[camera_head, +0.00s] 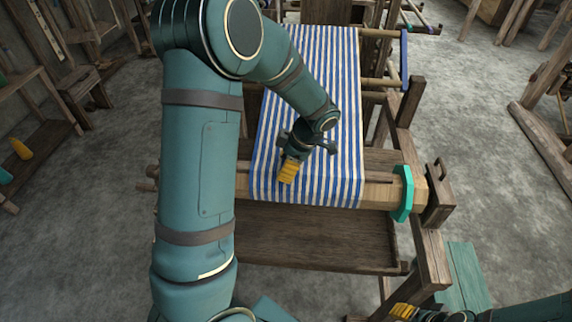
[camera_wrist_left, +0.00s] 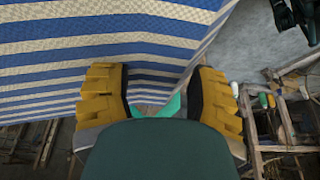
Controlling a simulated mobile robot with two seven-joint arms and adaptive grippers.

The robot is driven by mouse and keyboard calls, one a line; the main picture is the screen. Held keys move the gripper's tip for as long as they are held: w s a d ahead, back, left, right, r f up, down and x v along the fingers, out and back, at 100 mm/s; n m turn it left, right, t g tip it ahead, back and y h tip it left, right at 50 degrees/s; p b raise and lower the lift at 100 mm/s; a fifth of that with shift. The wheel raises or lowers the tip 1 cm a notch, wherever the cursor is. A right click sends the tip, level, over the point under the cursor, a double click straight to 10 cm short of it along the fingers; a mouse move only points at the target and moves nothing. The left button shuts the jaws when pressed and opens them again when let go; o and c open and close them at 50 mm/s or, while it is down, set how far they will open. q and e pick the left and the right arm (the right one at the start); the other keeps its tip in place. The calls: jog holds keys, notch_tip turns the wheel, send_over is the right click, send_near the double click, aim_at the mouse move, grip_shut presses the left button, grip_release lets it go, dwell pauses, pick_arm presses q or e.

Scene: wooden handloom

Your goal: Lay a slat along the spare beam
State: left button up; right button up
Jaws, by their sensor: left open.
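My left gripper (camera_head: 288,172) has yellow ridged fingertips and is over the striped cloth near the front beam (camera_head: 378,192) of the loom. In the left wrist view the fingertips stand apart with the cloth beyond them, and no slat shows between them (camera_wrist_left: 160,95). The front beam is pale wood with a teal end wheel (camera_head: 404,193). I cannot tell whether it is the spare beam. I make out no slat for certain. My right gripper (camera_head: 403,311) shows only in part at the bottom edge, and its opening is unclear.
Blue and white striped cloth (camera_head: 320,100) hangs over the loom. A wooden tray-like board (camera_head: 310,238) lies below the front beam. A teal bench (camera_head: 462,275) stands at lower right. Shelving with a yellow cone (camera_head: 21,149) is at left.

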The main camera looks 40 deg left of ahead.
pick_arm(q)
jog(key=v, duration=1.2)
